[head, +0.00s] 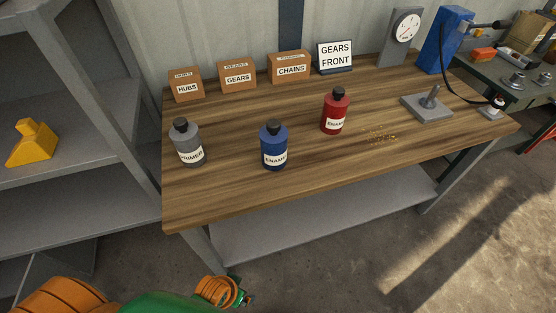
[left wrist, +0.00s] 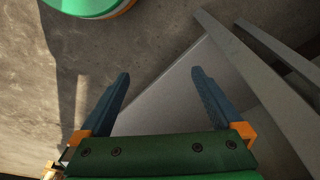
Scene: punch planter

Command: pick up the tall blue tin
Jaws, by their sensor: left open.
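The blue tin (head: 274,146), with a black cap and a white label, stands upright on the wooden workbench (head: 330,175), near its front edge, between a grey tin and a red tin. My left arm shows at the bottom of the head view, well below and in front of the bench. In the left wrist view my left gripper (left wrist: 160,88) is open, with two dark fingers apart and nothing between them. It faces the floor and a grey shelf surface. The blue tin is not in the left wrist view. My right gripper is in neither view.
The grey primer tin (head: 188,143) stands left of the blue tin, and the red tin (head: 335,112) stands behind it to the right. Boxes (head: 237,75) and a sign (head: 335,56) line the back. A grey metal fixture (head: 428,106) is at right. Grey shelving (head: 75,170) stands left.

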